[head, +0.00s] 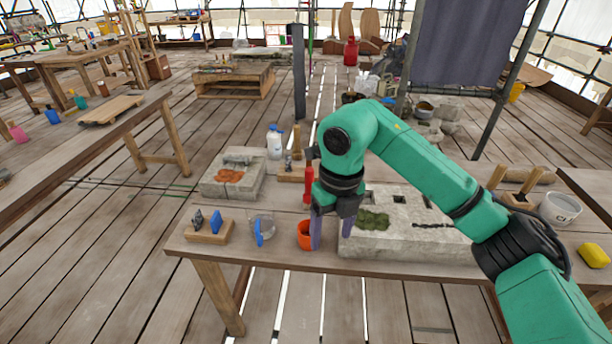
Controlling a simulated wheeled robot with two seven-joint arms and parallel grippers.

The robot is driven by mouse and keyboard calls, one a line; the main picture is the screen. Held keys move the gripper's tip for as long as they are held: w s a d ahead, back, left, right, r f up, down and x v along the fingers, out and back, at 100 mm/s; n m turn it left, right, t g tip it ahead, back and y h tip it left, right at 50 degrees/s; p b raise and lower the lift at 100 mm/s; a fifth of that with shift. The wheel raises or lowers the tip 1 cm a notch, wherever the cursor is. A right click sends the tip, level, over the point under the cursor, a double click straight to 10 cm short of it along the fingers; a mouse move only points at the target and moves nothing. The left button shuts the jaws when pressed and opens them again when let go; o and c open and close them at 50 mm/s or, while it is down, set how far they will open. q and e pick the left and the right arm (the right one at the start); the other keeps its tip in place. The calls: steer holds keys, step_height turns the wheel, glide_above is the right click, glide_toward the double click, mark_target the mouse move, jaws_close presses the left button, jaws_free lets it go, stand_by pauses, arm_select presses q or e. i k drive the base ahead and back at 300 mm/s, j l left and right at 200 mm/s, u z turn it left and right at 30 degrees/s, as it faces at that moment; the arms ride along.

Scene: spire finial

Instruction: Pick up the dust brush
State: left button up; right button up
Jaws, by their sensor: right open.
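My right gripper (331,240) is open, pointing down over the front of the near workbench (440,263). Its two purple fingers are apart, one beside or in front of an orange cup (303,236), the other by the front left of a pale stone block (400,245). I see nothing clearly between the fingers. I cannot tell for certain which thing is the dust brush. A clear cup (267,224) with a blue item (259,233) stands to the left. An upright wooden-handled item (297,142) stands farther back, partly near my wrist. My left gripper is not in view.
A wooden block with grey and blue pieces (209,233) sits at the bench's left end. A white bottle (275,142) and a stone slab with orange material (233,175) are behind. A white bucket (560,208) and yellow sponge (594,254) are at right.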

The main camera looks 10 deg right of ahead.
mark_target(309, 171)
steer(key=i, duration=1.1)
